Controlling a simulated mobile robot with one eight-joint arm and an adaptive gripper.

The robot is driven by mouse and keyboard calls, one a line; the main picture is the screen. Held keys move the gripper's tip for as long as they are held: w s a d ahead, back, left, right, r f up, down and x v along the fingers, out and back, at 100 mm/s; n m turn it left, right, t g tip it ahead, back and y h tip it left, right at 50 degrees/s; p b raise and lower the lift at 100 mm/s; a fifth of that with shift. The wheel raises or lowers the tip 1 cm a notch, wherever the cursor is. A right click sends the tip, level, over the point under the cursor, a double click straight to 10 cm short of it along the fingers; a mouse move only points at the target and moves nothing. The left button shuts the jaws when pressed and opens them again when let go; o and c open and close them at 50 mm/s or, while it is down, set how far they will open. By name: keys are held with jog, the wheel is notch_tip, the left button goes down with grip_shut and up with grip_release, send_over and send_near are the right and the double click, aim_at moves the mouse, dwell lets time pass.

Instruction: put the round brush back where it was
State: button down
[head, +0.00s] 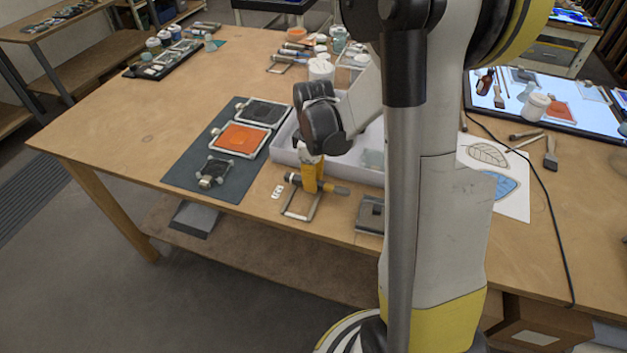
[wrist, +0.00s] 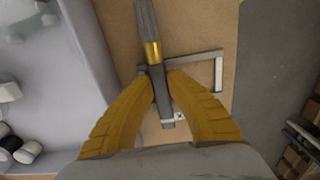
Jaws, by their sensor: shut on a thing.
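The round brush (head: 341,190) lies roughly level near the table's front edge, its bristle end to the right. In the wrist view the round brush (wrist: 147,22) has grey bristles, a brass ferrule and a dark handle. My gripper (head: 312,188) comes down from above and is shut on the handle; its yellow fingertips (wrist: 163,88) sit on both sides of it just behind the ferrule. A metal frame stand (head: 288,213) is right under the brush and shows beside it in the wrist view (wrist: 219,72). I cannot tell whether the brush touches the stand.
A white tray (head: 284,152) stands just behind my gripper. A dark mat (head: 180,177) with framed panels, one orange (head: 240,136), lies to the left. A dark grey block (head: 370,214) is to the right. Leaf drawings (head: 512,205) and a light table (head: 510,115) lie farther right.

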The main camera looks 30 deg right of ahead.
jog(key=shift+f+b, duration=0.55)
jog(key=shift+b, duration=0.15)
dwell(1.0)
jog(key=c, duration=1.4)
grip_release()
notch_tip(320, 180, up, 12)
jog(key=shift+s+r, duration=0.1)
